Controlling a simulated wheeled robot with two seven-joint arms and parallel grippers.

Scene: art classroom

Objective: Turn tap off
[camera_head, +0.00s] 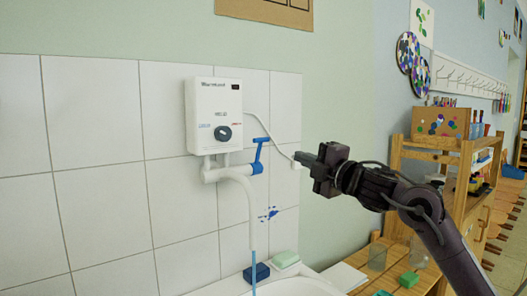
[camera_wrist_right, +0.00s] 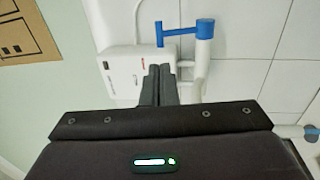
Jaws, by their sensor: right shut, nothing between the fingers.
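The tap has a blue lever (camera_head: 261,149) on a white pipe below a white water heater (camera_head: 214,112) on the tiled wall. The lever stands up from the valve. A white spout (camera_head: 248,205) bends down from it, and a thin blue stream of water (camera_head: 253,270) falls from its end. My right gripper (camera_head: 300,157) is shut and empty, to the right of the lever and apart from it in the head view. In the right wrist view the blue lever (camera_wrist_right: 180,31) shows above my closed fingertips (camera_wrist_right: 160,69). My left gripper is not in view.
A wooden shelf (camera_head: 455,165) stands at the right, behind my right arm. A white cable runs from the heater toward the right.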

